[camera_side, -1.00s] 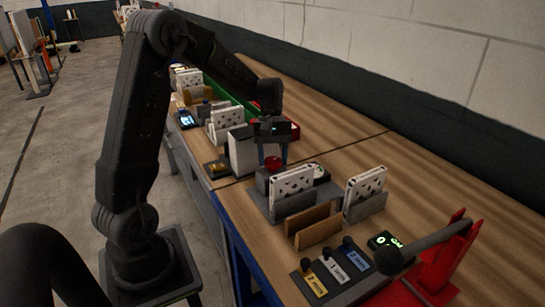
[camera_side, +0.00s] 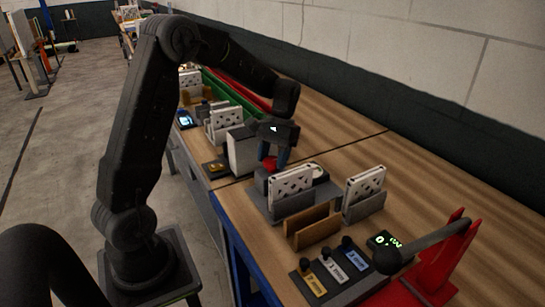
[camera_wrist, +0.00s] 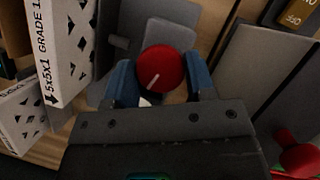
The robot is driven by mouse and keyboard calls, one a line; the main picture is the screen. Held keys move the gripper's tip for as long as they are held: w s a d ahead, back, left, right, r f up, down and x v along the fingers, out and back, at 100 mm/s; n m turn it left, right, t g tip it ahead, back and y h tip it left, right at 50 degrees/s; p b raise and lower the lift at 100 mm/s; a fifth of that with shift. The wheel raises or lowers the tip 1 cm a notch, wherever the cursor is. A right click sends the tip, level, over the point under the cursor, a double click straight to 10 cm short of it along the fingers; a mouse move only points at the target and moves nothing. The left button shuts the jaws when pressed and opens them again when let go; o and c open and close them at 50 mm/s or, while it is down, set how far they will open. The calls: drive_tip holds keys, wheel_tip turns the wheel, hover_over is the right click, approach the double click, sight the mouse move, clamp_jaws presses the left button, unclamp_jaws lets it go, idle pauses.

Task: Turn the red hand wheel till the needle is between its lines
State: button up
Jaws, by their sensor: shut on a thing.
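The red hand wheel (camera_side: 269,165) sits on a grey block behind the front filter stand. In the wrist view the wheel (camera_wrist: 161,66) is round, with a white line pointing down-left. My gripper (camera_side: 274,160) is shut on the wheel, its two blue fingers on either side of the rim; it also shows in the wrist view (camera_wrist: 161,82). A round pale gauge (camera_side: 320,172) stands to the right of the wheel, partly hidden by a white filter. Its needle and lines are too small to read. In the wrist view the gauge face is mostly hidden.
White boxed filters (camera_side: 292,186) stand close to the wheel, another (camera_side: 366,184) to the right. A brown holder (camera_side: 313,226), a button panel (camera_side: 330,272), a green-lit display (camera_side: 385,240) and a red lever stand (camera_side: 440,262) are in front. The table toward the wall is clear.

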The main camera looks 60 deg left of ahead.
idle(0.4)
drive_tip(key=o, duration=0.9)
drive_tip(key=v, duration=1.3)
drive_tip(key=shift+r, duration=0.4)
drive_tip(key=shift+w, duration=0.15)
